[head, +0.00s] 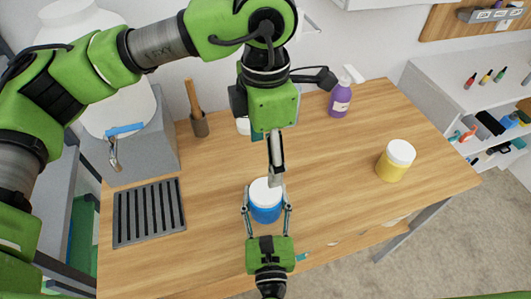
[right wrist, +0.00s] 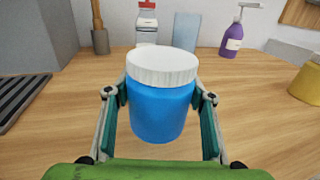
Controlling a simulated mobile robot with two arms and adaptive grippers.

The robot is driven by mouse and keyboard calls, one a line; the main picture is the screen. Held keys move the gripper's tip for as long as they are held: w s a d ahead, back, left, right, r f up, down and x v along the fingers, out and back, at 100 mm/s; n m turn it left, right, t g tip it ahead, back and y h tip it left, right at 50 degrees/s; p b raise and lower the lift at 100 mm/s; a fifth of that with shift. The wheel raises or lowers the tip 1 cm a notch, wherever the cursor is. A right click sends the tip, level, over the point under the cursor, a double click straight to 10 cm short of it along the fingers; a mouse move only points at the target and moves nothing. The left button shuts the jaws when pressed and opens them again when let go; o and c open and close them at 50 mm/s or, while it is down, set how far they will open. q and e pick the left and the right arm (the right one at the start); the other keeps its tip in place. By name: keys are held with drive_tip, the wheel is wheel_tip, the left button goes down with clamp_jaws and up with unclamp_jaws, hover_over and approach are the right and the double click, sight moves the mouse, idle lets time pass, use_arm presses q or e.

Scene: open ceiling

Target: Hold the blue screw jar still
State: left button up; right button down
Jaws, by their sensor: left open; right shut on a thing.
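The blue jar (head: 265,211) with a white ridged lid (head: 265,189) stands upright on the wooden table. It also shows large in the right wrist view (right wrist: 160,110). My right gripper (head: 266,210) is shut on the jar, with one finger on each side of its blue body. My left gripper (head: 276,178) hangs from above, fingers pointing down, at the lid's upper right edge in the head view. It looks narrow from this angle, and I cannot tell whether it touches the lid. My left gripper is not seen in the right wrist view.
A yellow jar with a white lid (head: 395,162) stands at the right. A dark slotted grate (head: 149,212) lies at the left. The table between the jars is clear.

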drive_tip(key=c, duration=0.9)
unclamp_jaws()
drive_tip(key=shift+s, duration=0.1)
drive_tip(key=s, duration=1.1)
drive_tip(key=shift+s+d, duration=0.35)
drive_tip(key=shift+s, duration=0.05)
